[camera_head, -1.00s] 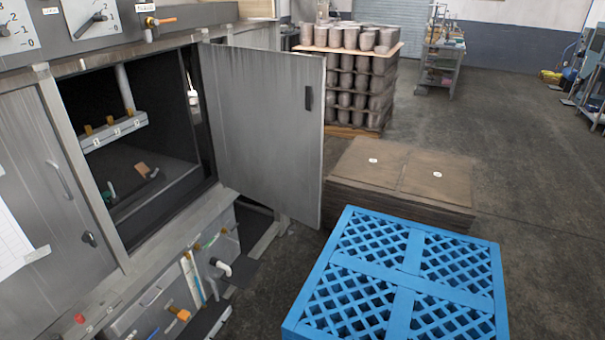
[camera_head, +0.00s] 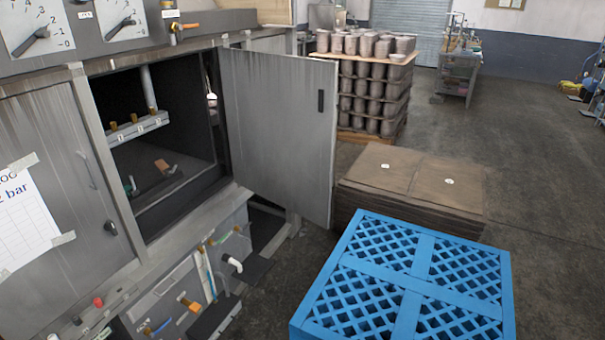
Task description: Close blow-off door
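The blow-off door (camera_head: 280,130) is a grey metal panel hinged at the right side of the cabinet opening (camera_head: 160,150). It stands wide open, swung outward to the right, with a dark handle (camera_head: 321,100) near its free edge. Inside the dark cabinet is a grey bar (camera_head: 135,130) with brass fittings, and a small brown piece (camera_head: 162,166) lies below it. A second cabinet door (camera_head: 60,180) on the left is shut and has a paper sheet taped on. My gripper is not in view.
A blue lattice crate (camera_head: 421,243) stands in front at the right. Behind it lies a low stack of brown sheets (camera_head: 415,180), close to the door's free edge. Stacked pots (camera_head: 375,95) stand farther back. Open floor (camera_head: 535,150) lies to the right.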

